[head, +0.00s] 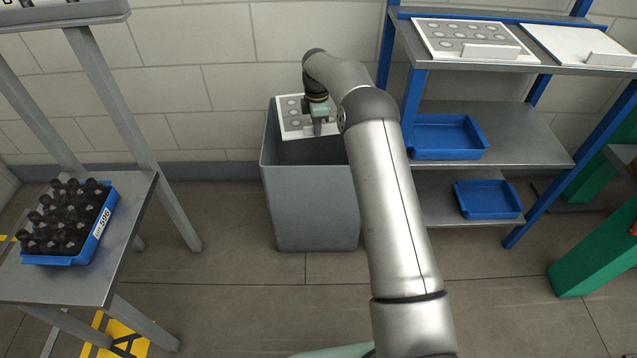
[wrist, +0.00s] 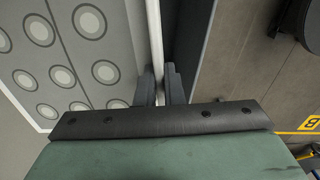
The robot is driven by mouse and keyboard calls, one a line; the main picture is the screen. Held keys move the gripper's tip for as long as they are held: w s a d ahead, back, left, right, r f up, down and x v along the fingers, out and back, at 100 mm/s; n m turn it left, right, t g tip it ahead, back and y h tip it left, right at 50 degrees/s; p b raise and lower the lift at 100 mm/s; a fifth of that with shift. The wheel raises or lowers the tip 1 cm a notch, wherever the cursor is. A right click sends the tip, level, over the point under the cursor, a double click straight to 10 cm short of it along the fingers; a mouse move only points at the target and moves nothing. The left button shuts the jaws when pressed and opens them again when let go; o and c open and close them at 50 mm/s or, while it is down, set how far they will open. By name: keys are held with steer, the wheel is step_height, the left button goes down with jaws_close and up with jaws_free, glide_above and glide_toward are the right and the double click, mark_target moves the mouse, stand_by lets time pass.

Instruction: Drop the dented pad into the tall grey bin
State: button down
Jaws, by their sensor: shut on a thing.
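The tall grey bin (head: 313,205) stands on the floor against the wall, with its top open. My gripper (head: 316,128) is over the bin's mouth and shut on the edge of the dented pad (head: 291,119), a white and grey panel with rows of round marks. The pad is held tilted, its upper part above the bin's rim. In the wrist view the pad (wrist: 60,60) fills the left side, and its thin white edge lies between the fingertips of my gripper (wrist: 160,85). No dent can be made out on the pad.
A blue-framed shelf (head: 490,150) stands right of the bin. It holds a similar dotted pad (head: 470,32), a plain white panel (head: 570,40) and blue trays (head: 447,154). A metal table (head: 128,205) on the left carries a blue crate (head: 75,260) of dark bottles.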

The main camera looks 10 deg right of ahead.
step_height(320, 180, down, 6)
steer(key=b, duration=0.4)
steer(key=shift+r, duration=0.1)
steer(key=c, duration=1.5)
jaws_free()
step_height(320, 180, up, 18)
steer(key=p, duration=0.4)
steer(key=shift+f, duration=0.25)
